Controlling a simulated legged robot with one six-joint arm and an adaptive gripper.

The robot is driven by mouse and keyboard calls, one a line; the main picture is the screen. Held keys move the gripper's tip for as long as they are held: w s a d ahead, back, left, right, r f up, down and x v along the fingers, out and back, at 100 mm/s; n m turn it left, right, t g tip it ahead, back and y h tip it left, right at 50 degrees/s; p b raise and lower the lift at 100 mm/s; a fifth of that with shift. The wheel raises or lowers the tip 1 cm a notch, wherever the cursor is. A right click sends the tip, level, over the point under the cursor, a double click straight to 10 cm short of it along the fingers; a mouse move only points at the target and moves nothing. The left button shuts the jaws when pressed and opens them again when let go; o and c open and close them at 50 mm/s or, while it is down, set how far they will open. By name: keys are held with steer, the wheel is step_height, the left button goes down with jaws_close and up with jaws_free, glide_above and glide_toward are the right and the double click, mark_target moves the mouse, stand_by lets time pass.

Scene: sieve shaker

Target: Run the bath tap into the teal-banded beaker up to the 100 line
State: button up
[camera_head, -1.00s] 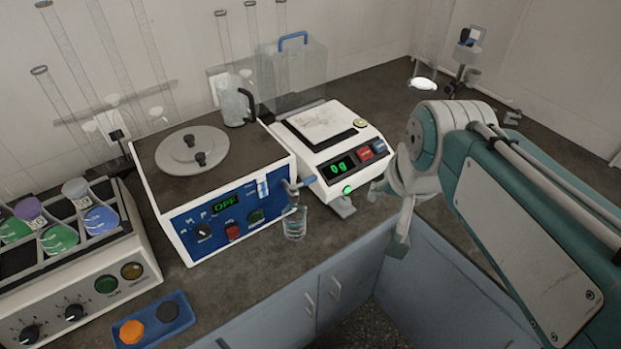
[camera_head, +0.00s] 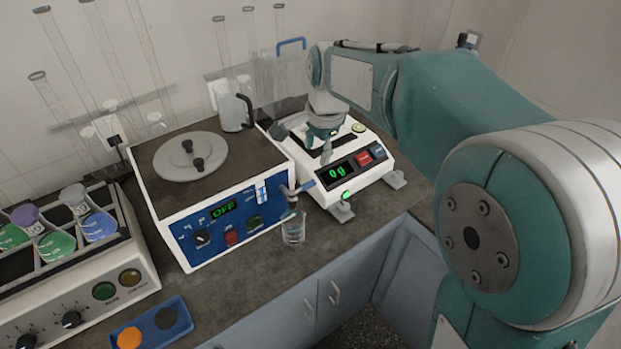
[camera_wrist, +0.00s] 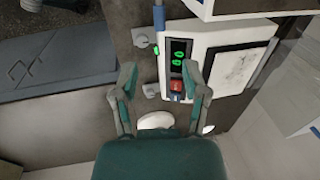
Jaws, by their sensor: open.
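The bath (camera_head: 225,215) is a box with a blue front panel, an OFF display and a grey lid. Its tap (camera_head: 290,193) sticks out at the front right corner, with a blue lever pointing right; the lever (camera_wrist: 159,15) also shows at the top of the wrist view. A small clear beaker (camera_head: 293,230) stands upright on the bench below the tap. I cannot make out a teal band, its lines or its water level. My gripper (camera_head: 319,146) is open and empty above the balance, right of the tap; its spread fingers (camera_wrist: 160,70) show in the wrist view.
The white balance (camera_head: 348,178) reads 0 g. A blue tray (camera_head: 150,325) with orange and dark discs lies at the front left. A rack (camera_head: 70,260) of flasks stands left. A jug (camera_head: 233,108) and tall glass cylinders are behind. The bench edge runs close in front of the beaker.

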mark_target(310, 182)
steer(key=f, duration=0.3)
steer(key=w+f, duration=0.1)
steer(key=f, duration=0.3)
steer(key=a+f, duration=0.1)
steer(key=f, duration=0.2)
steer(key=shift+w+a+f, duration=0.1)
steer(key=shift+w+f, duration=0.25)
steer(key=shift+w, duration=0.05)
jaws_close()
